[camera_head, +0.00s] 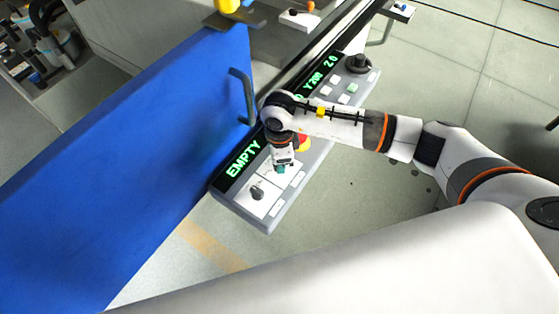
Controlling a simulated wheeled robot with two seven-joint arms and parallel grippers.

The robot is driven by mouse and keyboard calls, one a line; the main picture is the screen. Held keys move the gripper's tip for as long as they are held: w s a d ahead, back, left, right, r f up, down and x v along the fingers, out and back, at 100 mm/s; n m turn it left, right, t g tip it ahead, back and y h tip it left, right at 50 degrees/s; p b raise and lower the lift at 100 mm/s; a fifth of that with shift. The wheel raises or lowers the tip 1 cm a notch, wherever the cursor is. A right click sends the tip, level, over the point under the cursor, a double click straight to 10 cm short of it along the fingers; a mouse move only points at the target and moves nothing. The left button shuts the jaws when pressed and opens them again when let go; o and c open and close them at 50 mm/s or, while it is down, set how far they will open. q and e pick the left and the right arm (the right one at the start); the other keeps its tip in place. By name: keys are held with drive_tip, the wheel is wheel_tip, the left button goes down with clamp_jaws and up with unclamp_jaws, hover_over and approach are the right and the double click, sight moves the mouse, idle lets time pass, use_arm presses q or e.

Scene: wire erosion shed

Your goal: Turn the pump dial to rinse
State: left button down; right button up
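A long grey control panel (268,218) runs diagonally through the middle, with green display text reading EMPTY at its near end. A dark knob (257,192) sits on a white plate at that near end. A larger black dial (357,64) sits at the far end. I cannot read labels that tell which is the pump dial. My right arm comes in from the right, and its gripper (282,163) points down over the panel beside the dark knob, at a small teal part. The fingers are too small to tell their opening or contact. My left gripper is not in view.
A red and yellow button (304,141) lies just right of my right gripper. White and green buttons (347,90) lie farther up the panel. A blue door (140,150) with a dark handle (242,95) stands close on the left. Grey floor is open at right.

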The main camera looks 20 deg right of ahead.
drive_tip(key=shift+m+b, duration=0.3)
drive_tip(key=shift+m, duration=0.5)
drive_tip(key=shift+w+r, duration=0.1)
drive_tip(key=o, duration=1)
wheel_tip(320, 180, up, 12)
drive_tip(key=b, duration=0.2)
drive_tip(key=shift+b, duration=0.4)
